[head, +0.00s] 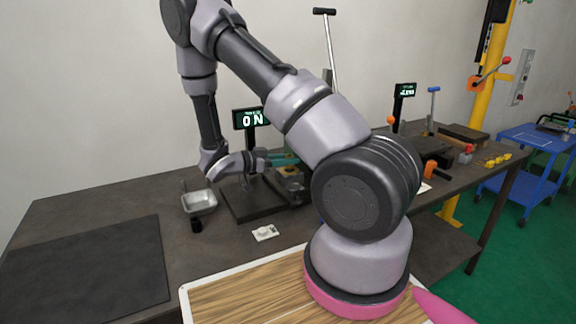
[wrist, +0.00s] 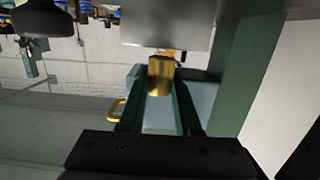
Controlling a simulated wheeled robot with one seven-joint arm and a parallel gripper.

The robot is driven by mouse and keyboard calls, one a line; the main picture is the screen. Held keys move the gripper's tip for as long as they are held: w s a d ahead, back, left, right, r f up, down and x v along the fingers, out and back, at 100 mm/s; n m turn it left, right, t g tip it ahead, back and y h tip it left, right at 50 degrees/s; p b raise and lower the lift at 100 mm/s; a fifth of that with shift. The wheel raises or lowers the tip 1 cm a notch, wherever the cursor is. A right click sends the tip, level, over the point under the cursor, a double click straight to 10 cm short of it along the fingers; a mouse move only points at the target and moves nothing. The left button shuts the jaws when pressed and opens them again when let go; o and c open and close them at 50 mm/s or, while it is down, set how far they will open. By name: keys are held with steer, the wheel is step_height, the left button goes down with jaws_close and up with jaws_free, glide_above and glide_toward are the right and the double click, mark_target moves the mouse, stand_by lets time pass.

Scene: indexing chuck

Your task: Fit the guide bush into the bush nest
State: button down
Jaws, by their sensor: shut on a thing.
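The guide bush (wrist: 160,75) is a brass-coloured cylinder in the wrist view, between the tips of my two dark green fingers. My gripper (head: 285,160) is shut on it. In the head view my gripper points right, above a dark fixture (head: 290,180) on the bench, partly behind my arm. This fixture may hold the bush nest, but I cannot make out the nest opening. The bush itself is hidden or too small to tell in the head view.
A display (head: 251,119) reading "0 N" stands behind the fixture. A metal tray (head: 199,202) sits to its left and a small white card (head: 265,233) in front. A dark mat (head: 90,262) lies at the bench's left. A second station with levers stands at the right.

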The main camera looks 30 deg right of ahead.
steer(key=shift+f, duration=0.9)
